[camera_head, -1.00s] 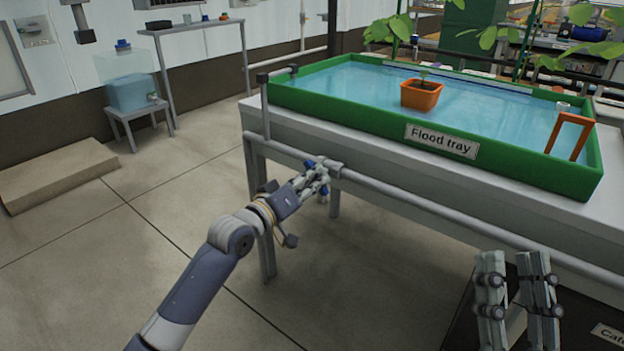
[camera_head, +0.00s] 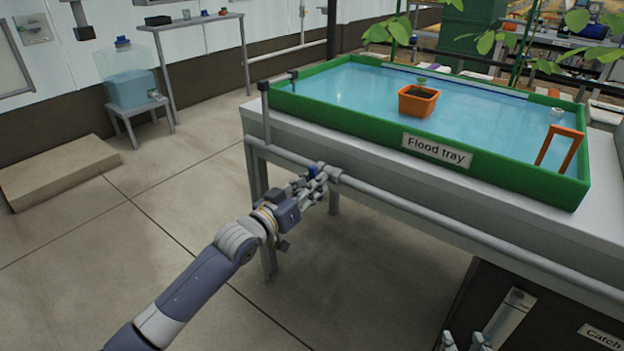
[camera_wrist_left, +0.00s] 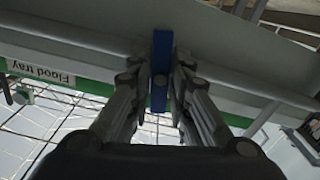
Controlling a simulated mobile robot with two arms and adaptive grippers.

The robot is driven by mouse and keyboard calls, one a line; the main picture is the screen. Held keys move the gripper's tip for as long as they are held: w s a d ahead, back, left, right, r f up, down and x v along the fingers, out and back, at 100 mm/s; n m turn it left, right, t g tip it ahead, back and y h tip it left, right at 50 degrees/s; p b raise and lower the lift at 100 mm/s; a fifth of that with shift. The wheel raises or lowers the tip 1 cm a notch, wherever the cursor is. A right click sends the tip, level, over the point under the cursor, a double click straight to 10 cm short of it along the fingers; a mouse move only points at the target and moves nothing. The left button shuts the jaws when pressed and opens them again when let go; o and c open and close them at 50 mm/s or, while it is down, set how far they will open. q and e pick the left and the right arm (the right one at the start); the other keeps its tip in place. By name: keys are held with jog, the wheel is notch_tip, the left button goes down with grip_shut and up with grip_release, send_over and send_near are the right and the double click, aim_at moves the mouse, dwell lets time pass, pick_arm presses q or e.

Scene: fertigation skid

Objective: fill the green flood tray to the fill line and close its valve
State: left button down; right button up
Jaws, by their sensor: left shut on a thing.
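The green flood tray (camera_head: 345,120) stands on a grey bench and holds blue water across its whole floor. A thin dark line runs along its inner back wall; I cannot tell whether it is the fill line. An orange pot with a seedling (camera_head: 417,101) stands in the water. My left gripper (camera_head: 314,186) is at the pipe below the tray's front, shut on the blue valve handle (camera_head: 312,171). In the left wrist view the handle (camera_wrist_left: 161,62) stands between the fingers, its lower part partly hidden. My right gripper (camera_head: 463,341) is barely in view, fingertips apart and empty.
A grey pipe (camera_head: 430,220) runs along the bench front. A dark catch container (camera_head: 560,305) sits beneath at right. An orange frame (camera_head: 561,150) stands at the tray's right end. A blue water container (camera_head: 132,90) rests on a stool at left.

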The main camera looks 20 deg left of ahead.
pick_arm(q)
jog(key=shift+m+p, duration=0.95)
jog(key=shift+m, duration=0.35)
pick_arm(e)
jog(key=s+d+f+g+h, duration=0.1)
jog(key=s+d+f+g, duration=0.2)
jog(key=s+f+g, duration=0.3)
jog(key=shift+s+d+f+h, duration=0.25)
jog(key=shift+s+f+h, duration=0.15)
jog(key=shift+s+f, duration=0.85)
jog(key=shift+s+r, duration=0.25)
jog(key=shift+r, duration=0.05)
pick_arm(q)
jog(key=c, duration=1.6)
grip_release()
jog(key=shift+o, duration=0.2)
jog(key=v, duration=1.2)
